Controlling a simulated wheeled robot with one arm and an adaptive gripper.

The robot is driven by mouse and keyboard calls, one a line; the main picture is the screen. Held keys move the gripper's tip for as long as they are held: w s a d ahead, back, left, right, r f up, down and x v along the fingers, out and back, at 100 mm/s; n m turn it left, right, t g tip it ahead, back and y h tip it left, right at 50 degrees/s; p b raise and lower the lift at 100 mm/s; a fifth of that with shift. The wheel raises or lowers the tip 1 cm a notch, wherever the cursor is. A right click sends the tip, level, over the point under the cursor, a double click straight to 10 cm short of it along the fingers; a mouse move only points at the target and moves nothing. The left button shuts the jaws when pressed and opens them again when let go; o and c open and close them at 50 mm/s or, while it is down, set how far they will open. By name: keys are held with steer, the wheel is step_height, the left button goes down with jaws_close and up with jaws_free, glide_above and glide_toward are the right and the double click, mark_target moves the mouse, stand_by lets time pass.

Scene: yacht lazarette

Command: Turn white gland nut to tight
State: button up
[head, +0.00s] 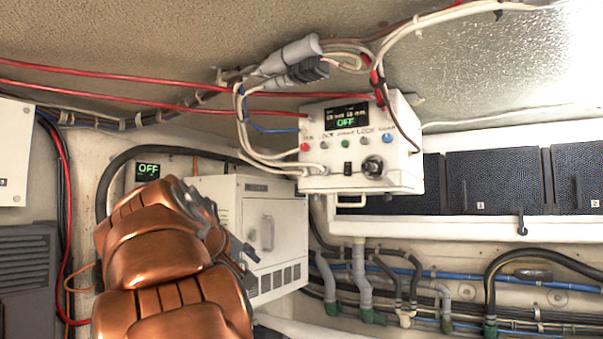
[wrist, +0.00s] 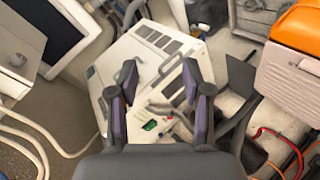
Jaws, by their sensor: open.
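I cannot make out the white gland nut for certain. In the head view a small whitish fitting (head: 404,318) sits at the foot of a pipe low on the back wall, among green fittings (head: 373,316); it may be the nut, but it is too small to tell how tight it is. My gripper (wrist: 158,80) is open and empty in the wrist view, its two fingers spread in front of a white vented cabinet. In the head view my copper arm reaches up at the left, and the gripper (head: 243,252) shows partly in front of the cabinet, left of the fitting.
The white vented cabinet (head: 280,232) stands behind my arm. A white control box (head: 350,180) reading OFF hangs above it, with cables and red lines along the ceiling. A white shelf frame (head: 470,224) and pipes (head: 450,276) run right. An orange-topped box (wrist: 299,38) is right in the wrist view.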

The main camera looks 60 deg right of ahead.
steer(key=s+d+r+m+g+h, duration=0.1)
steer(key=d+r+h, duration=0.15)
steer(key=r, duration=0.35)
steer(key=s+d+r+m+h, duration=0.1)
steer(key=d+r, duration=0.2)
steer(key=r, duration=0.3)
steer(key=m+g+h, duration=0.1)
steer(key=g+h, duration=0.1)
steer(key=h, duration=0.1)
glide_toward(303, 172)
steer(key=d, duration=0.2)
steer(key=d+p, duration=0.2)
steer(key=d, duration=0.5)
steer(key=shift+r, duration=0.15)
jaws_close()
